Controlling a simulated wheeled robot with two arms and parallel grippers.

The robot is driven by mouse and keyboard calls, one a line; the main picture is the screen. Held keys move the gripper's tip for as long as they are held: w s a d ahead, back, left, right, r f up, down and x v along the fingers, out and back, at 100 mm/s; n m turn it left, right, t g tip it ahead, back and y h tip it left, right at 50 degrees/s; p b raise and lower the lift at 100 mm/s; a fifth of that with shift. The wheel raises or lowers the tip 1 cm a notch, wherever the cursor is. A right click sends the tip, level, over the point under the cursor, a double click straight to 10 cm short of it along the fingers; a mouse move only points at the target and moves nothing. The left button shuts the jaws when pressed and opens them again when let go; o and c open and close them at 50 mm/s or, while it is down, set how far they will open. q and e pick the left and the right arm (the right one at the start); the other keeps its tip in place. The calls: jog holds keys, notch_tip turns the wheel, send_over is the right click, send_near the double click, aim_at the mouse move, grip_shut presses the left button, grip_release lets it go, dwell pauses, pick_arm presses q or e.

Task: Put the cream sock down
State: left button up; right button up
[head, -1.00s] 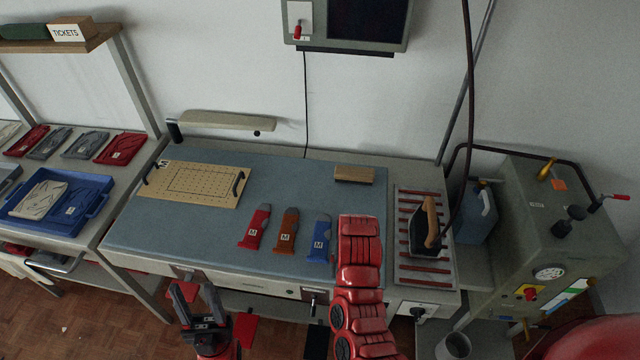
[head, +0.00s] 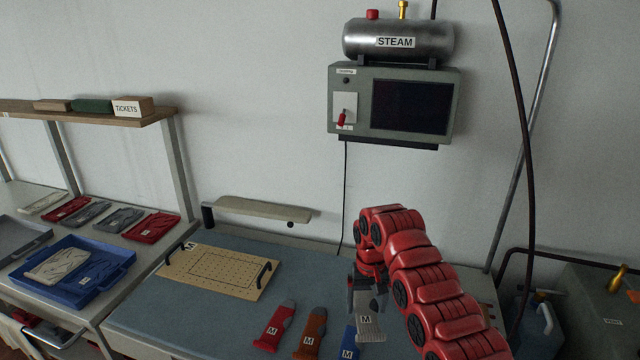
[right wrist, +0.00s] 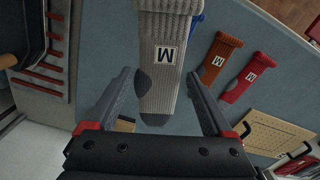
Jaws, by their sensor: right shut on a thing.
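The cream sock (head: 369,320), ribbed with grey patches and a white M label, is at my right gripper (head: 367,292) over the front of the blue mat. In the right wrist view, the sock (right wrist: 165,60) lies between the fingers (right wrist: 162,82) of that gripper, which is shut on it. I cannot tell whether the sock touches the mat. In the head view, a red sock (head: 275,327), a brown-orange sock (head: 311,333) and a blue sock (head: 350,343) lie in a row to its left. The blue one is partly hidden. My left gripper is out of view.
A perforated board (head: 217,271) with black handles lies on the mat (head: 310,268) at left. A blue tray (head: 120,262) holding light cloth stands farther left. A steam unit (head: 398,42) and screen hang on the wall. Bare mat lies between the board and my right arm.

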jog(key=s+d+r+b, duration=0.1)
jog(key=d+r+b, duration=0.1)
jog(key=d+b, duration=0.2)
jog(key=shift+s+d+b, duration=0.3)
jog(key=shift+d+b, duration=0.05)
jog(key=shift+d, duration=0.5)
